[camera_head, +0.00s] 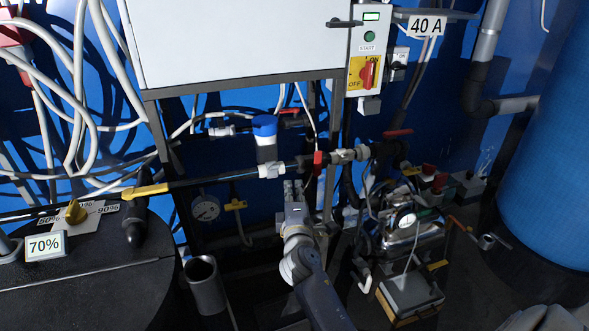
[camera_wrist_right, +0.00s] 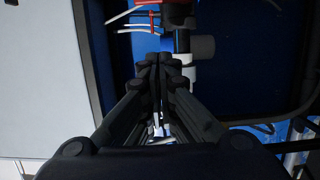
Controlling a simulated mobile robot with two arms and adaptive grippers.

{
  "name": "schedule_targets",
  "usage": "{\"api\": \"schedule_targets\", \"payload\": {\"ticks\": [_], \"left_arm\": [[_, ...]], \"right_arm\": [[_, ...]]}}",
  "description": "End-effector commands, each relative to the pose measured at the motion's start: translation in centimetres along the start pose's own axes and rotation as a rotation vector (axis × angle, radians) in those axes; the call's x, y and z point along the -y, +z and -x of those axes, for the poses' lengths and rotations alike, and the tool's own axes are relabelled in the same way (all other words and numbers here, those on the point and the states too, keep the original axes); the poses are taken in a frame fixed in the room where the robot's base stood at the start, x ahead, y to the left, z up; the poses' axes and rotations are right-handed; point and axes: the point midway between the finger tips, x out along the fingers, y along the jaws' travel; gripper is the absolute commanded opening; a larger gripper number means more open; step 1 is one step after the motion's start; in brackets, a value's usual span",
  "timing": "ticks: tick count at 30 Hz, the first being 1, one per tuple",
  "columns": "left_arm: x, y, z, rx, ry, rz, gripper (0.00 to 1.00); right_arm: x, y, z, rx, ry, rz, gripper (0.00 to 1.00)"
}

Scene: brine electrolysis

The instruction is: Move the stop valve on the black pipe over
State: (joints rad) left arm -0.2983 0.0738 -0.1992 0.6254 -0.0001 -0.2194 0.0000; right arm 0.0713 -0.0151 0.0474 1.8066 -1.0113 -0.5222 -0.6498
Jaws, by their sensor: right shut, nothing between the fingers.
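A black pipe (camera_head: 225,177) runs across the head view, rising slightly to the right. A red valve handle (camera_head: 318,163) hangs near its middle, pointing roughly up and down, beside metal fittings (camera_head: 348,155). Another red lever (camera_head: 397,133) lies nearly flat at the pipe's right end. A yellow lever (camera_head: 145,191) lies along the pipe at the left. I cannot tell which is the stop valve. My right gripper (camera_head: 294,187) is shut and empty, just below the pipe and left of the hanging red handle. In the right wrist view its fingers (camera_wrist_right: 160,60) are together. My left gripper is not in view.
A white cabinet (camera_head: 235,40) hangs above. A pump unit (camera_head: 410,225) stands low at the right. A gauge (camera_head: 205,208) and an open grey cylinder (camera_head: 205,285) are lower left.

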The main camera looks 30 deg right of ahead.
Motion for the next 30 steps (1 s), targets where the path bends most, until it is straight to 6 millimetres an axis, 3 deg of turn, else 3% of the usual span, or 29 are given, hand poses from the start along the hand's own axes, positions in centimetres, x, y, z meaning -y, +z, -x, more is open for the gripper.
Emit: {"api": "schedule_targets", "payload": {"ticks": [5,15,21,30], "left_arm": [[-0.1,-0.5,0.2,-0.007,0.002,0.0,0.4],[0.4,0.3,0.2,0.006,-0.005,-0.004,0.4],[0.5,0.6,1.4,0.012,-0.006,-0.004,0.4],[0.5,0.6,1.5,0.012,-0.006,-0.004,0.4]], "right_arm": [[-0.2,0.0,-3.2,0.0,0.002,0.0,0.0],[0.0,0.0,-8.9,-0.001,-0.001,-0.003,0.0],[-0.1,2.9,-9.4,-0.001,-0.001,-0.001,0.0],[0.1,3.9,-9.7,-0.002,-0.002,-0.003,0.0]]}}
